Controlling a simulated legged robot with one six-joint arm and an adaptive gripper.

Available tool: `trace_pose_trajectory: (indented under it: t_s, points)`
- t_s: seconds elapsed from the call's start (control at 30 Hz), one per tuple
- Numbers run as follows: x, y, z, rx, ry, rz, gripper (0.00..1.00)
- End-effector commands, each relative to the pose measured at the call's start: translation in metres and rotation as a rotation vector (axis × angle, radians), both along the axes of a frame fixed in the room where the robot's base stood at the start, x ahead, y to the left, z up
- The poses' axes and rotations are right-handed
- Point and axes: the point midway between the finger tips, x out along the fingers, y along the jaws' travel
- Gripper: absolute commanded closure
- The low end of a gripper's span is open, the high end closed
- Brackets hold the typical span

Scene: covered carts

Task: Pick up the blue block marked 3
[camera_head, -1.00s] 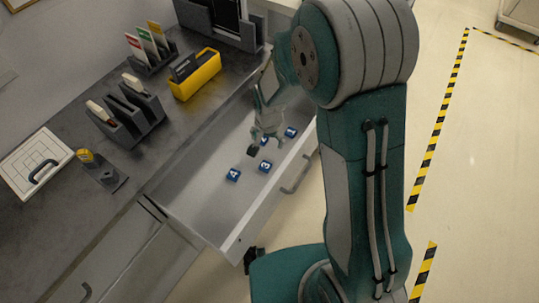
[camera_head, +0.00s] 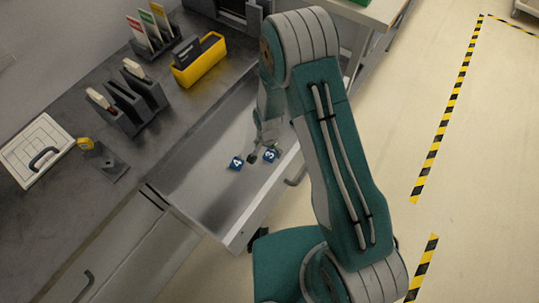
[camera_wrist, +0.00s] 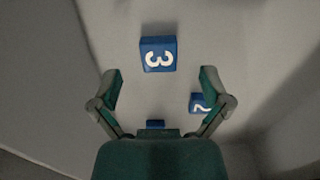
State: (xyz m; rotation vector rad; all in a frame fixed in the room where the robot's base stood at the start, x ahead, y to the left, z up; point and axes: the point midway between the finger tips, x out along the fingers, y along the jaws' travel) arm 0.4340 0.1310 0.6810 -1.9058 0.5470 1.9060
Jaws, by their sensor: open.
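The blue block marked 3 (camera_head: 270,155) lies in the open drawer (camera_head: 205,205), and its white number shows in the wrist view (camera_wrist: 158,54). There it sits ahead of the fingertips, roughly centred between them and apart from both. My gripper (camera_head: 262,152) hangs low in the drawer, just left of block 3; it is open and empty in the wrist view (camera_wrist: 160,84). A blue block marked 4 (camera_head: 237,162) lies to the left. A block marked 2 (camera_wrist: 200,103) shows near the right finger in the wrist view, and another blue block (camera_wrist: 155,125) is mostly hidden by my gripper.
The grey counter (camera_head: 60,215) runs along the drawer's left side. It carries a yellow bin (camera_head: 200,62), dark holders (camera_head: 140,95) and a white board with a handle (camera_head: 35,158). The drawer's near end is clear.

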Motion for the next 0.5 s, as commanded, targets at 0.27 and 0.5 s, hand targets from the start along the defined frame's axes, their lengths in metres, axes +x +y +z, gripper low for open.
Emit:
trace_pose_trajectory:
  t_s: [0.27, 0.5]
  points:
    - [-0.005, 0.002, -0.036, -0.001, 0.002, 0.0, 0.03]
    - [-0.004, 0.002, -0.038, 0.0, 0.0, 0.0, 0.03]
